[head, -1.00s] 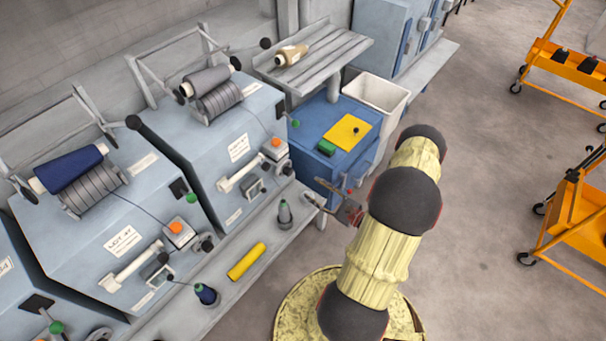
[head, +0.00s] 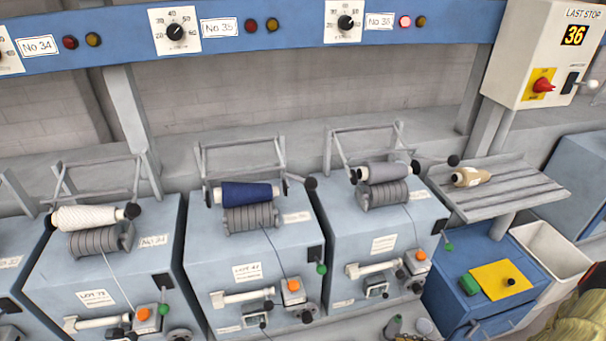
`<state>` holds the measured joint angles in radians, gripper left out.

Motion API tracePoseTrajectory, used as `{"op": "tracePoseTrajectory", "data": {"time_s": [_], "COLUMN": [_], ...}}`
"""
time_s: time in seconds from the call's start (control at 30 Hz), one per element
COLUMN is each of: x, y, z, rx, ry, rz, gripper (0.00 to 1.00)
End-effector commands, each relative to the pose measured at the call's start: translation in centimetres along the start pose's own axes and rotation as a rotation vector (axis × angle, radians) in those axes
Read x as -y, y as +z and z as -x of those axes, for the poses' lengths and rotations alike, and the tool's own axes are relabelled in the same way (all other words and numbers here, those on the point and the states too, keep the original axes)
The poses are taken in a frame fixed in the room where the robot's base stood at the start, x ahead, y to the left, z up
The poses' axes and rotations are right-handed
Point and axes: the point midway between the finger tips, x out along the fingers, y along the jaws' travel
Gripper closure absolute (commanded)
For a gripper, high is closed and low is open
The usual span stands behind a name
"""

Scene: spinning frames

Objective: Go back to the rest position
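My gripper is out of the frame in the head view now. The spinning frames stand in a row: one with a white yarn package (head: 88,217), one with a navy package (head: 246,194) and one with a grey package (head: 384,170). Each package lies on a grooved grey drum. What my gripper holds, if anything, is hidden.
A slatted grey shelf (head: 520,190) at the right carries a tan cone (head: 471,177). Below it are a blue cabinet (head: 452,312) with a yellow sheet (head: 500,281) and a white bin (head: 548,250). A control box (head: 541,55) reads 36.

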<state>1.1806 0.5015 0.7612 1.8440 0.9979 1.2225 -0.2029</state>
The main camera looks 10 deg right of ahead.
Motion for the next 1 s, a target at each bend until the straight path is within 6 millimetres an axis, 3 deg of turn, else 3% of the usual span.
{"op": "tracePoseTrajectory", "data": {"time_s": [0.03,0.23,0.5,0.77,1.0], "x": [-0.3,-2.0,-1.8,-0.2,0.2], "y": [1.7,7.0,13.7,21.2,29.7], "z": [0.4,2.3,5.1,6.5,6.1], "rx": [-0.038,-0.207,-0.452,-0.665,-0.798], "ry": [0.092,0.433,0.771,0.965,1.008], "rz": [0.062,0.310,0.710,1.147,1.573], "gripper": [0.55,0.55,0.55,0.55,0.55]}}
